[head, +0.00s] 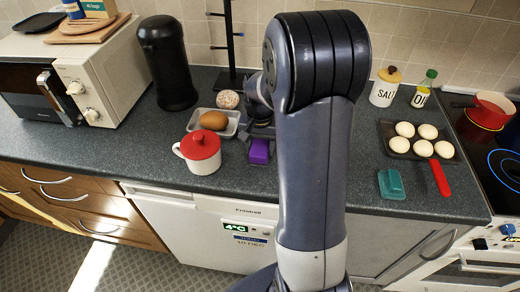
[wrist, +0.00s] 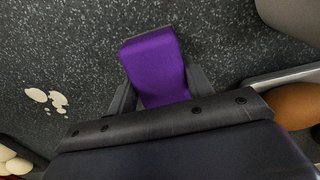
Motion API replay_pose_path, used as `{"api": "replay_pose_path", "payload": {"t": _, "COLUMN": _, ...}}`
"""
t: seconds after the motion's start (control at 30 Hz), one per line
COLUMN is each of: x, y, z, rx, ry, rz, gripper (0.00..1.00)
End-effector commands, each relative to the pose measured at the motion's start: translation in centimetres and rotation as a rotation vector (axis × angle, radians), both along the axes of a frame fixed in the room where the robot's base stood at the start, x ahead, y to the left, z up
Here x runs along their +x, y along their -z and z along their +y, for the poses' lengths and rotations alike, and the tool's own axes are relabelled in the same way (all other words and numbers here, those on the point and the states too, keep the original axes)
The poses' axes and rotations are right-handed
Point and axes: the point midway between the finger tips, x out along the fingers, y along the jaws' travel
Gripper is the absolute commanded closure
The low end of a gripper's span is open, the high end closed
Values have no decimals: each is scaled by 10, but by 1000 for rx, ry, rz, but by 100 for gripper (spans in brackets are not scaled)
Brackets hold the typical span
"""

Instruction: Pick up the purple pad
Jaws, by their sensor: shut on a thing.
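The purple pad (head: 260,151) is a small block at the dark speckled worktop, just left of my arm in the head view. In the wrist view the purple pad (wrist: 154,62) sits between the two fingers of my gripper (wrist: 157,90), one finger against each side. My gripper is shut on it. My gripper is mostly hidden behind my arm in the head view. Whether the pad touches the worktop or is slightly above it, I cannot tell.
A white mug with a red lid (head: 203,153) and a tray (head: 229,130) with a brown egg-shaped item (head: 213,120) stand close on the left. A teal block (head: 391,184) and a pan of pale round items (head: 398,145) lie right. A black mug stand (head: 229,45) rises behind.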

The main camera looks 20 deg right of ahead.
Motion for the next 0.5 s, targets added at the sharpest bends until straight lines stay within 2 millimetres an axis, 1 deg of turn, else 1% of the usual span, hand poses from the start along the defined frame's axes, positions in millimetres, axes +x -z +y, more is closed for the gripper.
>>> {"api": "replay_pose_path", "payload": {"t": 0.17, "x": 0, "y": -1, "z": 0, "rx": -1, "ry": 0, "rz": -1, "gripper": 74}}
{"api": "replay_pose_path", "payload": {"t": 0.27, "x": 1, "y": -6, "z": 0, "rx": -1, "ry": 0, "rz": -3, "gripper": 74}}
{"api": "replay_pose_path", "payload": {"t": 0.37, "x": 1, "y": -21, "z": 0, "rx": -2, "ry": 0, "rz": -6, "gripper": 74}}
{"api": "replay_pose_path", "payload": {"t": 0.5, "x": 1, "y": -50, "z": 0, "rx": -1, "ry": 0, "rz": -7, "gripper": 74}}
